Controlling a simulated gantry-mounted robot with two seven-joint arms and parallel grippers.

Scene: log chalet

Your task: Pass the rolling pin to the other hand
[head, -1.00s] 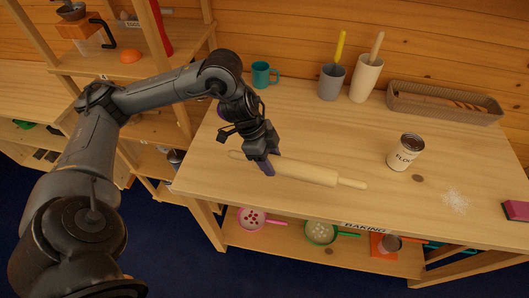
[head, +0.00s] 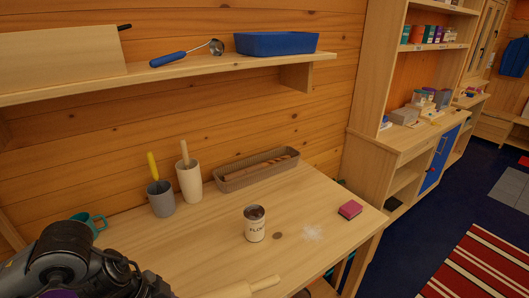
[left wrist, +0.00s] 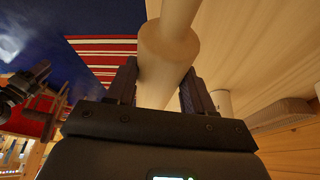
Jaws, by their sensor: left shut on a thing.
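The pale wooden rolling pin (head: 243,289) shows only in part at the bottom edge of the head view, with one handle pointing right. In the left wrist view the rolling pin (left wrist: 168,60) runs up between the fingers of my left gripper (left wrist: 160,88), which is shut on it. In the head view my left arm shows at the lower left, and its fingers are out of frame. A dark jointed shape at the left of the wrist view looks like my right gripper (left wrist: 24,88); it is apart from the pin and its jaws are unclear.
A shelf (head: 205,65) hangs above. Floor lies to the right.

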